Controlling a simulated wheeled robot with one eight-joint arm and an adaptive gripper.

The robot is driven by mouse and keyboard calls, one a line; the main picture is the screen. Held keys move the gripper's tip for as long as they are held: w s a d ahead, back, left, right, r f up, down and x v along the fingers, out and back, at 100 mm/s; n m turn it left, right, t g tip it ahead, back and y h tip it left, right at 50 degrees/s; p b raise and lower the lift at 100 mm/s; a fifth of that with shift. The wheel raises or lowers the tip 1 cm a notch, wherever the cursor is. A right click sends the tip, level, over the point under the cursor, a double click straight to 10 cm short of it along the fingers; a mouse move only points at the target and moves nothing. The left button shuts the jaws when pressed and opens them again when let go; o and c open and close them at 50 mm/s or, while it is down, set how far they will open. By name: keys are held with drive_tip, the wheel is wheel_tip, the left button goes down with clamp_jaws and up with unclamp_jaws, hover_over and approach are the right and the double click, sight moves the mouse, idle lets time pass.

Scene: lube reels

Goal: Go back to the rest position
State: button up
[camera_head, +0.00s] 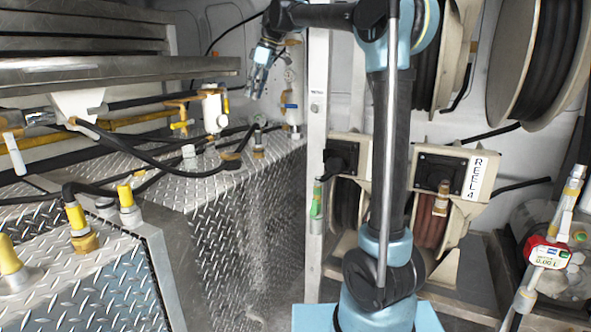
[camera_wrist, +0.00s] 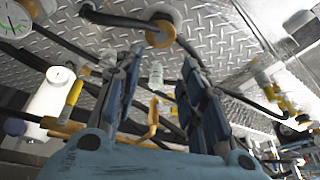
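My gripper (camera_head: 256,88) hangs at the upper middle of the head view, at the end of my raised arm, in front of the pale back wall. It points down above the far end of the diamond-plate tank (camera_head: 238,215). In the wrist view my gripper (camera_wrist: 162,58) shows two dark fingers apart, with nothing held between them. Behind the fingers are the tread plate, hoses and yellow-handled valves (camera_wrist: 74,92). I cannot see any contact with the fittings.
A white filter-like valve body (camera_head: 213,110) and a post with a gauge (camera_head: 291,88) stand near my gripper. Black hoses (camera_head: 165,160) cross the tank top. A metal shelf (camera_head: 110,72) juts in at left. Hose reels (camera_head: 536,60) and the REEL 4 box (camera_head: 452,175) are at right.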

drive_tip(key=s+d+f+m+t+h, duration=0.1)
drive_tip(key=s+d+f+m, duration=0.3)
drive_tip(key=s+d+f, duration=0.5)
drive_tip(key=s+d+f+m+h, duration=0.1)
drive_tip(key=s+d+f+m, duration=0.3)
drive_tip(key=s+d, duration=0.55)
drive_tip(key=s+d+f+m, duration=0.2)
drive_tip(key=s+d+f, duration=0.3)
drive_tip(key=f, duration=0.3)
drive_tip(key=s+d+f+m+h, duration=0.1)
drive_tip(key=s+d+f+m, duration=0.2)
drive_tip(key=f, duration=0.6)
drive_tip(key=s+d+f+m+t+h, duration=0.1)
drive_tip(key=s+d+f+m, duration=0.2)
drive_tip(key=s+d+f, duration=0.4)
drive_tip(key=shift+s+f, duration=0.9)
drive_tip(key=shift+s, duration=0.2)
drive_tip(key=shift+w+f, duration=0.2)
drive_tip(key=shift+w, duration=0.25)
